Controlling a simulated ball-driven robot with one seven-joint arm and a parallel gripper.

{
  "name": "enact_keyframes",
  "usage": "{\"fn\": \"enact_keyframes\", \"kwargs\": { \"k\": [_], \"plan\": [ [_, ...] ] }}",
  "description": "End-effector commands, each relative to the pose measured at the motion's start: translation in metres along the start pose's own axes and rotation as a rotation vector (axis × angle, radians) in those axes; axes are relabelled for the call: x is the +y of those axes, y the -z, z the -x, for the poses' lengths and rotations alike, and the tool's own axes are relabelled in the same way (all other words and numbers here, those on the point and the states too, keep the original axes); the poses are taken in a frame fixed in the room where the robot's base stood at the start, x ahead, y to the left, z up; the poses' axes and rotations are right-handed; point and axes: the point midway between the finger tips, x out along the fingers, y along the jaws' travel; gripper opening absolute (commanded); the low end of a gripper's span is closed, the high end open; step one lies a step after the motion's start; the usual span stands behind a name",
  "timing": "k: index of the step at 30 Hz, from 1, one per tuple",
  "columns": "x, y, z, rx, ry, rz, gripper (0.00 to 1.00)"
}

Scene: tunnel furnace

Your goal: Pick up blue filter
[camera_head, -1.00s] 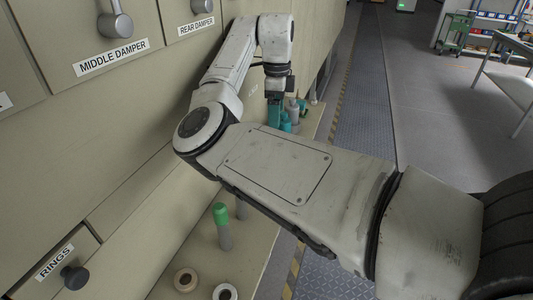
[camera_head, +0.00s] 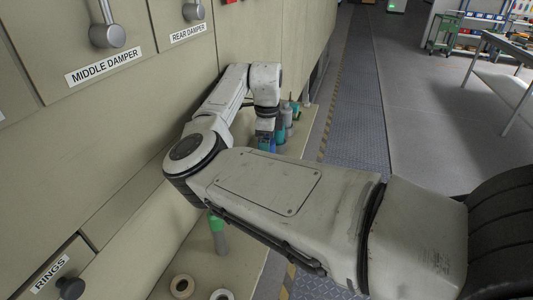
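My gripper (camera_head: 266,138) points down at the far end of my arm, over the ledge beside the furnace wall. A small blue item (camera_head: 266,146), which looks like the blue filter, shows right at its fingertips. My gripper covers its upper part, and my forearm covers what lies below. The fingers are too small and hidden to tell whether they are around it or touching it.
A green-topped grey cylinder (camera_head: 217,236) and two rings (camera_head: 182,286) stand on the near ledge (camera_head: 180,262). The furnace wall with damper knobs (camera_head: 107,36) and a RINGS drawer (camera_head: 55,272) lies left.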

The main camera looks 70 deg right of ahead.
Motion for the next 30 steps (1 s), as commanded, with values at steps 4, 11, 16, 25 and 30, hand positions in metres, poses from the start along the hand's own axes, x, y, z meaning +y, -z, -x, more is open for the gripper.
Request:
{"fn": "enact_keyframes", "kwargs": {
  "k": [4, 11, 16, 25, 30],
  "plan": [
    [0.0002, -0.0004, -0.0037, 0.0, 0.0, 0.001, 0.87],
    [0.0001, -0.0005, -0.0034, -0.001, 0.0, 0.001, 0.78],
    [0.0001, -0.0006, -0.0032, -0.001, 0.0, 0.001, 0.62],
    [0.0001, -0.0006, -0.003, -0.001, 0.0, 0.001, 0.33],
    [0.0, -0.0006, -0.0027, -0.001, 0.0, 0.001, 0.24]
  ]
}}
